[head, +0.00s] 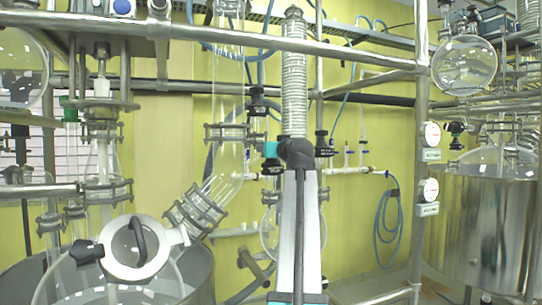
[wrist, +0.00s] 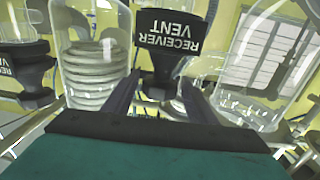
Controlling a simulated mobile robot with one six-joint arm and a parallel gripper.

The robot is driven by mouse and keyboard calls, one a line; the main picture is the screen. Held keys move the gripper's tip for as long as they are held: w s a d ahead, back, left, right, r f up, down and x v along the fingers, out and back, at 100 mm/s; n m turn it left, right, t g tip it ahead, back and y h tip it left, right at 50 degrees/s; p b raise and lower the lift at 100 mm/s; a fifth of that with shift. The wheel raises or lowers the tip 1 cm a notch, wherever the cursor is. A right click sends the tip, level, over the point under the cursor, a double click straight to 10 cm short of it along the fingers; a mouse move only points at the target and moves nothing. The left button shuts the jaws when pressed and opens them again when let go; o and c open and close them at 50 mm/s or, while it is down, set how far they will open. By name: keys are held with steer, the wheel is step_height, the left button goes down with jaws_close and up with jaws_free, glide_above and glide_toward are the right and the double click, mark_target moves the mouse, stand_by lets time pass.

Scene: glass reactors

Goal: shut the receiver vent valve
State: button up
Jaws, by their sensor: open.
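The receiver vent valve has a black knob (wrist: 170,45) with white lettering that reads upside down in the wrist view. It sits just ahead of my gripper (wrist: 160,97), centred between the two dark fingers. The fingers are open, one on each side below the label. I cannot tell whether they touch the knob. In the head view, the teal body of my gripper (head: 271,150) shows beside my dark wrist, among the glassware. The fingertips and the knob between them cannot be made out there.
A second black knob (wrist: 25,72) with a partly cut-off "RECEIVER" label is at the left of the wrist view. A ribbed glass vessel (wrist: 92,60) stands close between the knobs. In the head view, metal rails (head: 250,42) and a large glass reactor (head: 125,275) crowd the area.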

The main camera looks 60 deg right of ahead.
steer(key=shift+d+f+n+t+y+b, duration=0.1)
steer(key=shift+n+t+y+b, duration=1.3)
steer(key=shift+y+b, duration=0.9)
steer(key=shift+n+y+b, duration=0.6)
steer(key=shift+n+b, duration=0.1)
steer(key=shift+b, duration=0.4)
steer(key=shift+n+t+y+b, duration=0.4)
steer(key=shift+y+b, duration=0.15)
steer(key=shift+y, duration=0.05)
steer(key=shift+r+n+y, duration=0.2)
steer(key=shift+n+y, duration=0.1)
steer(key=shift+y, duration=0.1)
steer(key=shift+n+y, duration=0.3)
steer(key=shift+y, duration=0.2)
steer(key=shift+f, duration=0.1)
steer(key=c, duration=0.9)
steer(key=shift+o, duration=0.2)
steer(key=shift+a+p, duration=0.2)
steer(key=shift+p, duration=0.1)
steer(key=shift+h, duration=0.3)
